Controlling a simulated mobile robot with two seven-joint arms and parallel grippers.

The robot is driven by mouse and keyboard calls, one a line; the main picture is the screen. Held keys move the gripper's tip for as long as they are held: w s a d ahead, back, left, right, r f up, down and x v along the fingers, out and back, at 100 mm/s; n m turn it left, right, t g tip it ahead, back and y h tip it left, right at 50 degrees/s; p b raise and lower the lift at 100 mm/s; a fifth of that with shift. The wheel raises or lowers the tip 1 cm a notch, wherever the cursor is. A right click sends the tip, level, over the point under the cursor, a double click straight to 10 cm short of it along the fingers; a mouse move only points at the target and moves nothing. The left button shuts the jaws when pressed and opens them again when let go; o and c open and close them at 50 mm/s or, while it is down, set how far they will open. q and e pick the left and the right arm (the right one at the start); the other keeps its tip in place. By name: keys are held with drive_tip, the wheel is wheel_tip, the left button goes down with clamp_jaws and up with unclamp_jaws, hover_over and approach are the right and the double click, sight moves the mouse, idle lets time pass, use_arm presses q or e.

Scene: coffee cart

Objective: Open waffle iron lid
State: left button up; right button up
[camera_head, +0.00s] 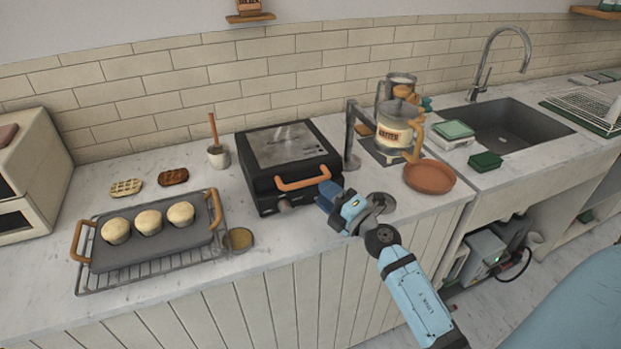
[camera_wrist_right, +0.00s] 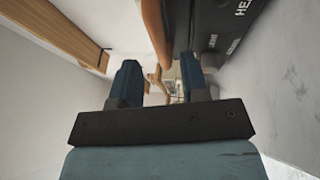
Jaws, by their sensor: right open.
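The waffle iron (camera_head: 290,160) is a black box with a grey top plate, and its lid is closed. Its orange-brown handle (camera_head: 303,182) sticks out at the front. My right gripper (camera_head: 326,194) is open and empty at the front right corner of the iron, near the right end of the handle. In the right wrist view my two blue fingers (camera_wrist_right: 160,85) are apart. The handle (camera_wrist_right: 156,30) runs just ahead of the fingers there, with the dark iron body (camera_wrist_right: 215,28) at the right. I cannot tell whether a finger touches the handle. My left gripper is not in view.
A tray (camera_head: 150,255) with several muffins stands on a rack at the left. A batter pitcher (camera_head: 395,130) and a brown dish (camera_head: 430,178) stand right of the iron. A small round bowl (camera_head: 238,240) sits by the counter's front. A sink (camera_head: 505,125) is at the right.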

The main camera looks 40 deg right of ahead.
sight(311, 182)
drive_tip(key=x, duration=0.5)
drive_tip(key=shift+w, duration=0.3)
clamp_jaws()
